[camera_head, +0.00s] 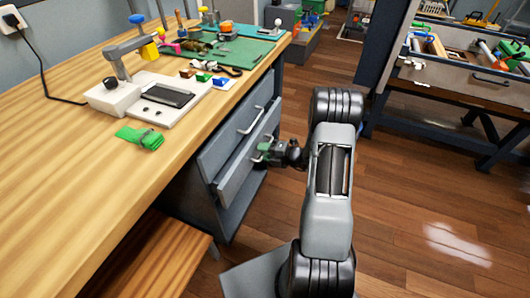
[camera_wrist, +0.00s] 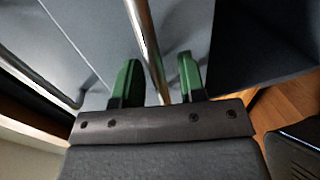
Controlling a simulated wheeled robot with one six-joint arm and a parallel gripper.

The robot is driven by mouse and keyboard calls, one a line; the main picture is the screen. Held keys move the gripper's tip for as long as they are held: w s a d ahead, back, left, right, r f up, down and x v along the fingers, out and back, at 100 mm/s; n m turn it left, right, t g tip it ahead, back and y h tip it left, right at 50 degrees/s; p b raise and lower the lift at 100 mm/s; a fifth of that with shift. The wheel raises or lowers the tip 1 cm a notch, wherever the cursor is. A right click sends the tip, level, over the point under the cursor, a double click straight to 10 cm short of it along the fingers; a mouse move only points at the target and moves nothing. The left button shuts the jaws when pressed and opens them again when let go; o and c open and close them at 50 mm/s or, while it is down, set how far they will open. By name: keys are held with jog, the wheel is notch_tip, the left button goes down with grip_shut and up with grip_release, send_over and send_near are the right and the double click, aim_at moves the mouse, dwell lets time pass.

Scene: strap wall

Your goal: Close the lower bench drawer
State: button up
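The lower bench drawer (camera_head: 236,172) is grey and stands partly pulled out from the bench's cabinet. Its metal bar handle (camera_wrist: 144,35) runs between my two green fingertips in the wrist view. My gripper (camera_head: 264,152) is at the drawer's front in the head view, its fingers partly hidden by their small size there. In the wrist view my gripper (camera_wrist: 158,78) is open, with a finger on each side of the bar and visible gaps beside it. The upper drawer (camera_head: 226,139) above has its own bar handle (camera_head: 252,121).
The wooden bench top (camera_head: 60,190) carries a white device (camera_head: 158,97), a green strap (camera_head: 140,137) and tools on a green mat (camera_head: 235,54). A wooden stool or bench (camera_head: 160,262) is at the lower left. A second workbench (camera_head: 455,95) stands right. Wooden floor between is clear.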

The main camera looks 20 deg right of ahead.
grip_shut()
dwell(0.3)
jog(key=shift+w, duration=0.1)
